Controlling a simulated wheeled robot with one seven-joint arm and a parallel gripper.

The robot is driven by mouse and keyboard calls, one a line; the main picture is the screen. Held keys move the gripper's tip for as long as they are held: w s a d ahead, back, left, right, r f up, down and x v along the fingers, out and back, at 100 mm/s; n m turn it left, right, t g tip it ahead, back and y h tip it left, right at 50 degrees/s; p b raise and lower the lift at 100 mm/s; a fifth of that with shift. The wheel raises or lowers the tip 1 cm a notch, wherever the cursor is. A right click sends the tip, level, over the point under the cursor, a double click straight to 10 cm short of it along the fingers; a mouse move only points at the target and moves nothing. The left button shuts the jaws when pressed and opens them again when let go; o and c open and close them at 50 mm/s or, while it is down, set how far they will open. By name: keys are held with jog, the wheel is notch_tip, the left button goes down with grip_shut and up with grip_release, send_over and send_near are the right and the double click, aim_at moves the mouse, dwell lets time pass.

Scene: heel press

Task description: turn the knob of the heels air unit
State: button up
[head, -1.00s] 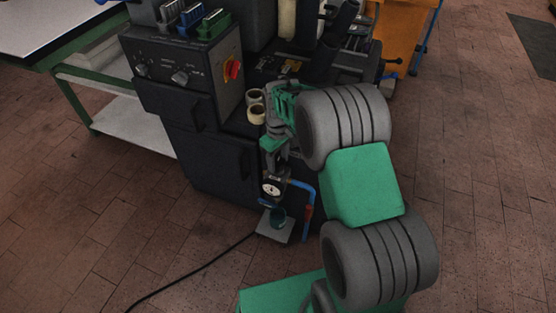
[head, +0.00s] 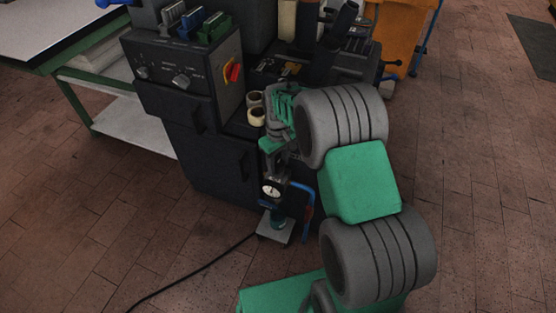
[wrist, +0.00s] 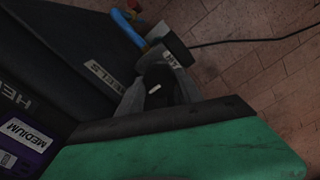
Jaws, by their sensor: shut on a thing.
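The heels air unit is low on the side of the dark press, with a round white gauge (head: 271,190), a teal bowl (head: 277,222) and a blue pipe (head: 304,187). In the wrist view, its black knob (wrist: 157,88) carries a white mark and sits between my fingertips. My gripper (wrist: 158,96) is shut on the knob, one finger on each side. In the head view, my gripper (head: 275,172) is just above the gauge, and the knob is hidden behind the gripper and wrist. An "AIR" label (wrist: 172,60) shows beside the knob.
The press panel (head: 185,72) with knobs and a red switch (head: 232,71) stands left of my arm. Tape rolls (head: 256,108) sit on its ledge. A black cable (head: 195,268) runs across the floor. The brick floor (head: 480,190) at right is clear.

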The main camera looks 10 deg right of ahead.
aim_at(278, 163)
jog(key=shift+m+p, duration=1.3)
jog(key=shift+m, duration=1.3)
jog(key=o, duration=1.1)
jog(key=shift+a, duration=0.1)
notch_tip(278, 163, up, 8)
jog(key=shift+f+p, duration=0.1)
jog(key=shift+p, duration=0.75)
